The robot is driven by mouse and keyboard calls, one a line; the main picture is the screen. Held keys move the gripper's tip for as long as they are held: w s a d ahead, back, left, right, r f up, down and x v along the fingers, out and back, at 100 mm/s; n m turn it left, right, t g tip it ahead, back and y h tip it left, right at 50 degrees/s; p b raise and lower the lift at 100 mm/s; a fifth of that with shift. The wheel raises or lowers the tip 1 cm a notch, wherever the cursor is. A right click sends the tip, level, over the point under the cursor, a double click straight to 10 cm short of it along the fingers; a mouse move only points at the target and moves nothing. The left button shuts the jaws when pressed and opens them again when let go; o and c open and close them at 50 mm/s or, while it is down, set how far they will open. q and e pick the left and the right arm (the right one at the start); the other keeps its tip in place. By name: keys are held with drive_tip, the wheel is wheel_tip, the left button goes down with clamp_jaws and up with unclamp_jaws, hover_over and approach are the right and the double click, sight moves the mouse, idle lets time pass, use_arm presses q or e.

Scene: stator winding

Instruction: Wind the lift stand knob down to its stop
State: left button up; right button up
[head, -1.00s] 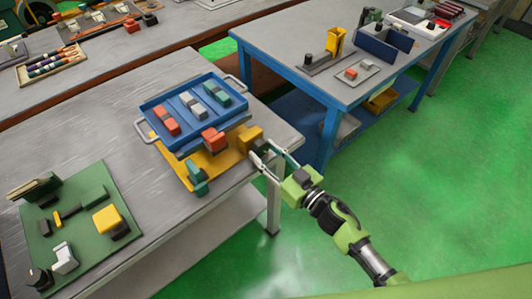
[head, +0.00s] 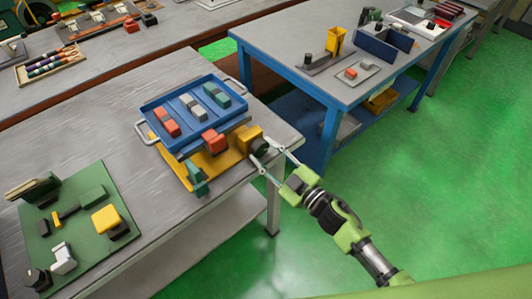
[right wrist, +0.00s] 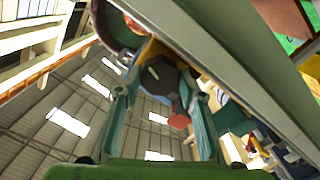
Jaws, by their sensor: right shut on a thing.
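The lift stand has a yellow base plate (head: 216,170) at the grey table's right edge, with a blue tray (head: 148,122) above it. A yellow block (head: 247,136) on the base's right side carries the dark knob (head: 261,146). My right gripper (head: 264,150) reaches in from the lower right and is shut on the knob, one finger on each side. In the right wrist view the dark, faceted knob (right wrist: 159,76) sits between the two green fingers, with the yellow block partly hidden behind it. My left gripper is not in view.
The tray holds red, grey and green blocks. A green board (head: 82,235) with several parts lies at the left of the table. A blue-framed table (head: 300,48) stands to the right across a gap. Open green floor lies around my right arm.

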idle(0.5)
drive_tip(key=o, duration=1.1)
drive_tip(key=v, duration=1.2)
